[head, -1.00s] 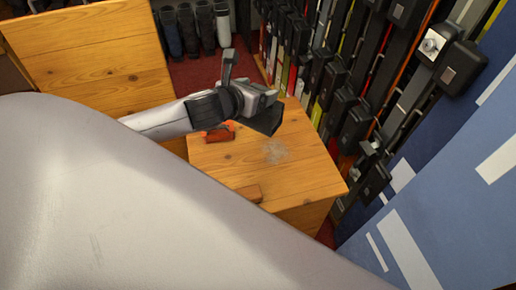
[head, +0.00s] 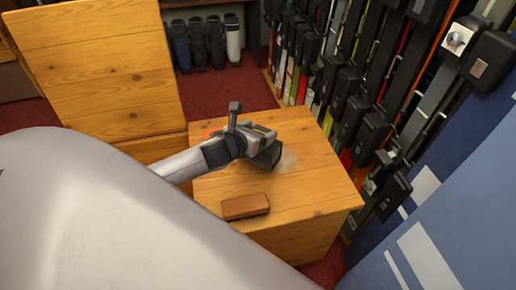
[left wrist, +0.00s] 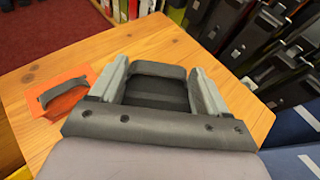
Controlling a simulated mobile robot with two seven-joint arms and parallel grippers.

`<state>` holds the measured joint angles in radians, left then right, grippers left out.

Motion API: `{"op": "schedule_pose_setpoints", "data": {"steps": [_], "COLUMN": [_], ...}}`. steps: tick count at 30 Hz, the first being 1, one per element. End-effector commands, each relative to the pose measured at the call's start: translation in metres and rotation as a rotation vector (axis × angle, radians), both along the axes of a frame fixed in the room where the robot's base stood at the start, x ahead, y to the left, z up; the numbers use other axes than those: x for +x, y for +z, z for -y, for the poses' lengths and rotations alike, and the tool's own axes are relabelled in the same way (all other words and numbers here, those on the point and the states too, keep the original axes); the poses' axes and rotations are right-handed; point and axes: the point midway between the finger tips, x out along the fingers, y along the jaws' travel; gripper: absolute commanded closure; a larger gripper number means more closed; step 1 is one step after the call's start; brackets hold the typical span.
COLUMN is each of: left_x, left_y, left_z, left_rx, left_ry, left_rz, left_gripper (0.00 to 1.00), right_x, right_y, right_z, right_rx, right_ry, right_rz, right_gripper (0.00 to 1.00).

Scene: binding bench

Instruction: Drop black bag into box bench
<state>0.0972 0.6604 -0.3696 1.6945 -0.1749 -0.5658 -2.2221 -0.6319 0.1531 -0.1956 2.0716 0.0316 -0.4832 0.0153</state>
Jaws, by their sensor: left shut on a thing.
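My left gripper (head: 262,141) is shut on a dark bag-like thing, the black bag (head: 266,155), over the wooden top. In the left wrist view the black bag (left wrist: 160,92) sits between the two grey fingers (left wrist: 160,84). I cannot tell whether it touches the top. A wooden bench with a flat top (head: 310,190) stands below the gripper. At the left an upright wooden panel (head: 100,70) rises above a lower wooden part, perhaps the box bench with its lid raised; its inside is hidden. My right gripper is not in view.
A brown block (head: 246,206) lies near the top's front edge. An orange thing with a dark handle (left wrist: 62,92) lies left of the gripper. Racked skis (head: 345,110) line the right side; boots (head: 205,45) stand at the back. Red carpet (head: 225,95) is clear.

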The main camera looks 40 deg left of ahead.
Motion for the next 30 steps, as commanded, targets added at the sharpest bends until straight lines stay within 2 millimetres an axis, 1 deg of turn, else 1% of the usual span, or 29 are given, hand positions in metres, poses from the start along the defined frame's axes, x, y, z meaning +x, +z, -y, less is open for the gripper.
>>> {"op": "schedule_pose_setpoints", "data": {"steps": [1,4,10,12,16,23,24,26,30], "left_x": [0.001,0.001,0.000,0.000,0.001,0.001,0.000,0.000,0.000], "left_y": [-0.003,-0.009,-0.040,-0.046,-0.045,-0.048,-0.050,-0.050,-0.050], "left_z": [0.000,0.000,0.000,0.000,0.000,0.000,0.000,0.000,0.000], "left_rx": [0.000,0.000,-0.002,-0.001,0.001,0.002,0.002,0.002,0.001], "left_ry": [-0.001,-0.001,0.001,-0.001,0.000,-0.002,-0.001,-0.001,0.000], "left_rz": [0.004,0.003,0.001,0.003,0.005,0.003,0.000,0.001,0.000], "left_gripper": [0.88,0.88,0.88,0.88,0.88,0.88,0.21,0.01,0.00], "right_x": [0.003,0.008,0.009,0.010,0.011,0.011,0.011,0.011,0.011], "right_y": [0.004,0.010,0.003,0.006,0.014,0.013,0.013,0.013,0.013], "right_z": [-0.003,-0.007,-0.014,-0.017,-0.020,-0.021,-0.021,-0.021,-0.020], "right_rx": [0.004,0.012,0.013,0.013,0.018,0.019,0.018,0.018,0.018], "right_ry": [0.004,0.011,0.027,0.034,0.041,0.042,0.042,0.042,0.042], "right_rz": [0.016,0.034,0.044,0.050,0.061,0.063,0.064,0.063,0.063], "right_gripper": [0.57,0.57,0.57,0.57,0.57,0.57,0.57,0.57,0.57]}}
